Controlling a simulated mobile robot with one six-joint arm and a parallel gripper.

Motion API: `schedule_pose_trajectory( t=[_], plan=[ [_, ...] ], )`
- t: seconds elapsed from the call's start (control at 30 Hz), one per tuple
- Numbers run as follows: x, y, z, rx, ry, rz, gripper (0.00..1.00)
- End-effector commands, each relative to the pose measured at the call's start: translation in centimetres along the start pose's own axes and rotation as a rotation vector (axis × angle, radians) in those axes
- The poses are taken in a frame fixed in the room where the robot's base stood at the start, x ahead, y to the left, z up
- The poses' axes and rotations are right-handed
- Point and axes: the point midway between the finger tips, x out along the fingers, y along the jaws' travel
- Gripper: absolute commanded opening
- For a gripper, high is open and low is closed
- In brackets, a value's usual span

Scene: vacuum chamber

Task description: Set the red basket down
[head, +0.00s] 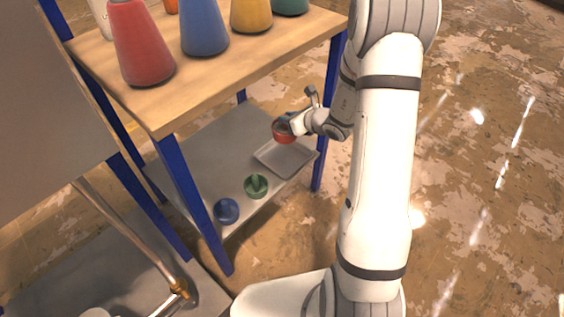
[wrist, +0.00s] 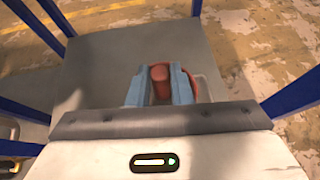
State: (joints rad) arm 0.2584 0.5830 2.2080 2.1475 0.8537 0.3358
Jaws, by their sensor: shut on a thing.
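My gripper (head: 291,122) reaches in over the lower grey shelf of the table and is shut on the red basket (head: 284,133). In the head view the red basket is small and round, and my gripper hides part of it. It appears above or just behind the grey tray (head: 290,164); I cannot tell whether it touches anything below. In the wrist view the two blue-grey fingers (wrist: 160,86) close on a red upright part of the basket (wrist: 160,74), with its red rim (wrist: 191,84) showing to the right.
A green basket (head: 256,186) and a blue basket (head: 227,211) stand on the lower shelf (head: 205,150) near its front. Blue table legs (head: 331,120) flank the shelf. Red (head: 140,45), blue (head: 204,27) and yellow (head: 251,15) flasks stand on the wooden top. The shelf's back left is clear.

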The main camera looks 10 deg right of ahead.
Motion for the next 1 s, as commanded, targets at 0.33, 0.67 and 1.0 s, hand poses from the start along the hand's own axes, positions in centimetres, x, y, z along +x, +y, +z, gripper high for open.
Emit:
schedule_pose_trajectory(
  t=[0.33, 0.67, 1.0],
  plan=[
    [9.4, -4.3, -6.0, -0.038, 0.003, 0.066, 0.00],
    [12.1, -4.4, -10.6, -0.038, 0.005, 0.072, 0.00],
    [14.1, -4.3, -14.2, -0.040, 0.005, 0.072, 0.00]
  ],
)
